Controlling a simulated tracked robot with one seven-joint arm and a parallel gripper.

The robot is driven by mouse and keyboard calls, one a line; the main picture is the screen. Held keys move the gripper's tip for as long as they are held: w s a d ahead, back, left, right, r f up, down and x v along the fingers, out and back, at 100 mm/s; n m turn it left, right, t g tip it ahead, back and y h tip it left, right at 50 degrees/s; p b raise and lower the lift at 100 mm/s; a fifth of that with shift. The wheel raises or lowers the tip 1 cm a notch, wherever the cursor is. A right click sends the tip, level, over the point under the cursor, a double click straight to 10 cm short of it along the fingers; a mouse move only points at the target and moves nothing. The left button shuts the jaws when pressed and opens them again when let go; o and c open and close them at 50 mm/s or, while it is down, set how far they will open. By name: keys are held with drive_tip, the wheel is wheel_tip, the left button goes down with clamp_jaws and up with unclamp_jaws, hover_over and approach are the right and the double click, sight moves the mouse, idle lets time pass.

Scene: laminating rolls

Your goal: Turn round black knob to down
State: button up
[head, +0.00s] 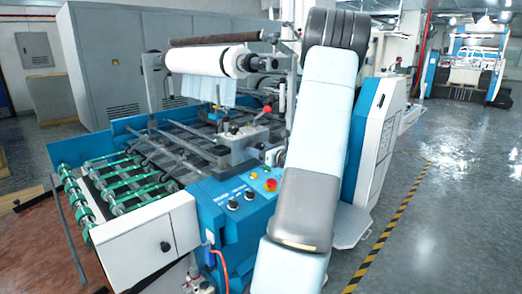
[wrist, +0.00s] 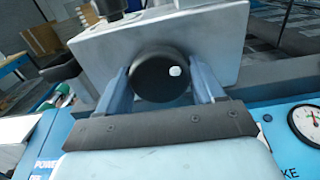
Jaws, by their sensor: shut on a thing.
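The round black knob (wrist: 152,78) sits on the face of a grey metal housing (wrist: 215,45) in the wrist view. A white dot on the knob's face lies to the right of its centre. My gripper (wrist: 160,84) has one finger on each side of the knob and is shut on it. In the head view my own arm crosses the machine, and I cannot make out the gripper or the held knob there.
A dial gauge (wrist: 306,121) is at the right in the wrist view. The blue control panel carries small black knobs (head: 233,205) and a red button (head: 270,185). A white roll (head: 208,60) and green-wheeled rollers (head: 120,180) are to the left. Open floor (head: 450,210) lies right.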

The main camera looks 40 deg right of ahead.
drive_tip(key=m, duration=0.5)
drive_tip(key=shift+s+f+m, duration=0.1)
drive_tip(key=shift+m, duration=0.2)
drive_tip(key=m, duration=1.5)
drive_tip(key=shift+m, duration=0.4)
drive_tip(key=shift+a+f+m, duration=0.1)
drive_tip(key=shift+m, duration=0.2)
drive_tip(key=o, duration=1)
drive_tip(key=shift+r, duration=0.2)
